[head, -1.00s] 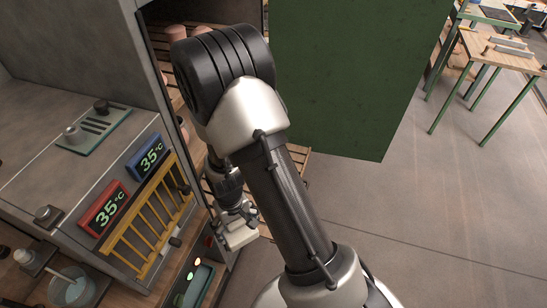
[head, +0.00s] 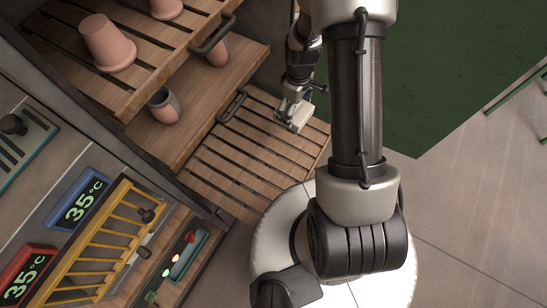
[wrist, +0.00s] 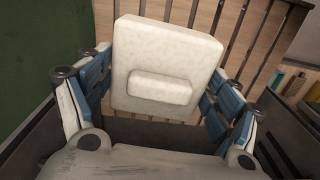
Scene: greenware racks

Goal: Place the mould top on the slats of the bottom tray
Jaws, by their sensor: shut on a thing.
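The mould top (wrist: 165,55) is a cream, square block with a raised rectangular knob. In the wrist view my gripper (wrist: 160,88) is shut on it, with blue-padded fingers on both sides. In the head view my gripper (head: 295,97) hangs down with the mould top (head: 300,117) at its tip. The bottom tray (head: 232,172) is a wooden slatted shelf with dark gaps. The mould top is over its far right part, and slats (wrist: 238,25) show behind it in the wrist view. I cannot tell whether it touches them.
The bottom tray's slats are bare to the left of the mould top. A middle shelf (head: 190,140) holds a cup (head: 164,106) and a pink pot. An upper slatted tray (head: 75,62) with pink pots overhangs at the left. A green panel (head: 440,70) stands right.

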